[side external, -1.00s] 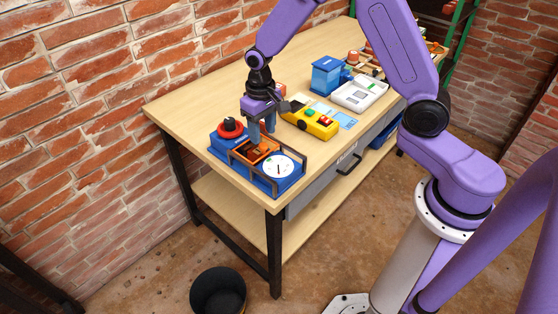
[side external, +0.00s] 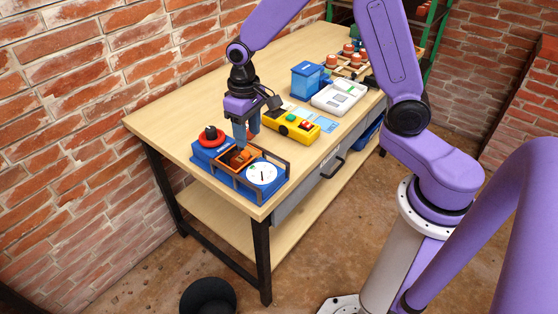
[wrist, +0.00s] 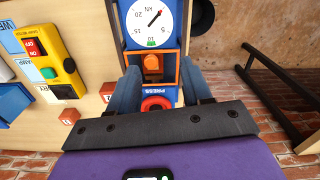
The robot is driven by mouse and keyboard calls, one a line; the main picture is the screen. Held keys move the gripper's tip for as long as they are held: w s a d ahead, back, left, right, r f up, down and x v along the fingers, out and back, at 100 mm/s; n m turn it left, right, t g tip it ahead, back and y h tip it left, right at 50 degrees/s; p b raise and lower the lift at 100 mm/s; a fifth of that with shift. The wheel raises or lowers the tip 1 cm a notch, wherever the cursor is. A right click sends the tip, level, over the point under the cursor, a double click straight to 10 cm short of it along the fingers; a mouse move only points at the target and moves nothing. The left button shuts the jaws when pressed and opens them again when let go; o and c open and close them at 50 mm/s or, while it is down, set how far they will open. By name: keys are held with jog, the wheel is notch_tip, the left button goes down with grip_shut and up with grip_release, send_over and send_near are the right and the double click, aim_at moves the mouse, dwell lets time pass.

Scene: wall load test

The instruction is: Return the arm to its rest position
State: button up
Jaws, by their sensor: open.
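My gripper (side external: 241,143) points down above the blue press (side external: 214,152) at the near left end of the table. Its blue fingers are apart and empty, and they sit just above the orange part (side external: 237,158) inside the press's dark frame. In the wrist view my gripper (wrist: 158,82) has its fingers on either side of the press, with the orange part (wrist: 151,64) between them. The press has a white dial (side external: 261,173) and a red ring-shaped knob (side external: 211,136). I cannot tell the exact gap between fingertips and press.
A yellow control box (side external: 291,126) with red and green buttons lies right of my gripper. Behind it are a white device (side external: 339,97) and a blue bin (side external: 307,80). Small red blocks (wrist: 69,116) lie on the table. A brick wall (side external: 70,90) runs along the back.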

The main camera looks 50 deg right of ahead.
jog(key=s+d+r+n, duration=0.1)
jog(key=s+r+n, duration=0.1)
jog(key=s, duration=0.7)
jog(key=s+d+r+n, duration=0.1)
jog(key=s+r+n, duration=0.2)
jog(key=s, duration=0.6)
jog(key=s+d+r+n, duration=0.1)
jog(key=s+r+n, duration=0.1)
jog(key=s+n, duration=0.4)
jog(key=s, duration=0.3)
jog(key=shift+r, duration=0.3)
